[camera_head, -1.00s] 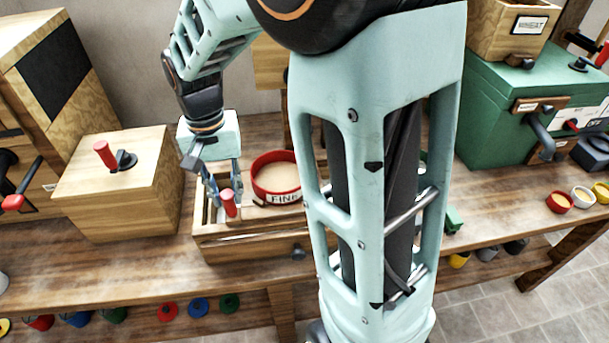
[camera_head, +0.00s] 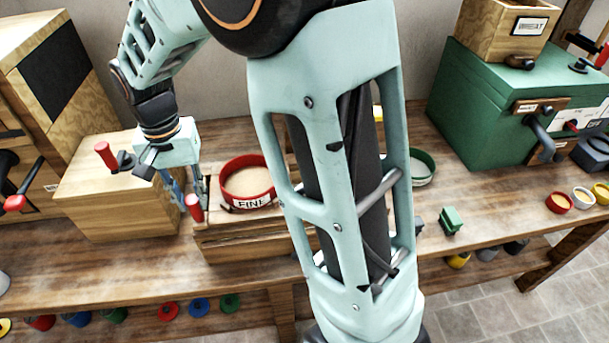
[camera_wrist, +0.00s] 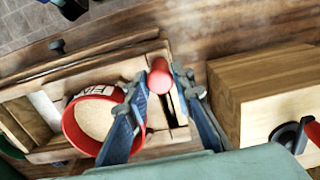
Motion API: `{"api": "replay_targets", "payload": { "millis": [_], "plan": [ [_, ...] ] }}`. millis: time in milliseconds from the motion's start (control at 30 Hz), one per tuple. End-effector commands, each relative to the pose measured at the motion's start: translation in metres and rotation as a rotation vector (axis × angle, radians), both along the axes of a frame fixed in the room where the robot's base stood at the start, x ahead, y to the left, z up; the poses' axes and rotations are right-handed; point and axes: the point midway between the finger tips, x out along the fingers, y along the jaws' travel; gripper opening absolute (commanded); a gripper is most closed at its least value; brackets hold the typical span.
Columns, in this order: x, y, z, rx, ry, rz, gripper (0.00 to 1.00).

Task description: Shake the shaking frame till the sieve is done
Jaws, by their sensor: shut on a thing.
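The shaking frame (camera_head: 225,238) is a wooden box-like frame on the bench, left of centre in the head view. A red round sieve (camera_head: 248,184) labelled FINE sits on it, holding pale meal. The sieve also shows in the wrist view (camera_wrist: 72,125). A red upright handle (camera_head: 194,207) stands at the frame's left end. My gripper (camera_head: 186,196) is at this handle, with its blue fingers either side of it. The wrist view shows the red handle (camera_wrist: 160,78) between the fingertips (camera_wrist: 157,85).
A wooden box (camera_head: 115,195) with a red-knobbed crank stands close to the left. A green machine (camera_head: 490,105) stands further right. Small coloured bowls (camera_head: 559,202) sit at the right edge.

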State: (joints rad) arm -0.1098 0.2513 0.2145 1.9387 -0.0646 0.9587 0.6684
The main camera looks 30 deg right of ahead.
Motion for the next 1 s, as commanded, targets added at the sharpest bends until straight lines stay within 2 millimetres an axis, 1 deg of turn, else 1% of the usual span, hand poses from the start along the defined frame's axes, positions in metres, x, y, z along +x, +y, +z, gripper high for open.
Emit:
{"api": "replay_targets", "payload": {
  "millis": [33, 133, 500, 800, 1000],
  "plan": [
    [0.003, 0.007, 0.001, 0.001, -0.003, 0.003, 0.05],
    [0.005, 0.013, 0.001, 0.001, -0.003, 0.001, 0.05],
    [0.006, 0.015, 0.001, 0.000, -0.002, -0.001, 0.05],
    [0.011, 0.030, 0.001, 0.001, -0.003, 0.000, 0.05],
    [0.011, 0.032, 0.001, 0.003, -0.005, 0.000, 0.05]
  ]
}}
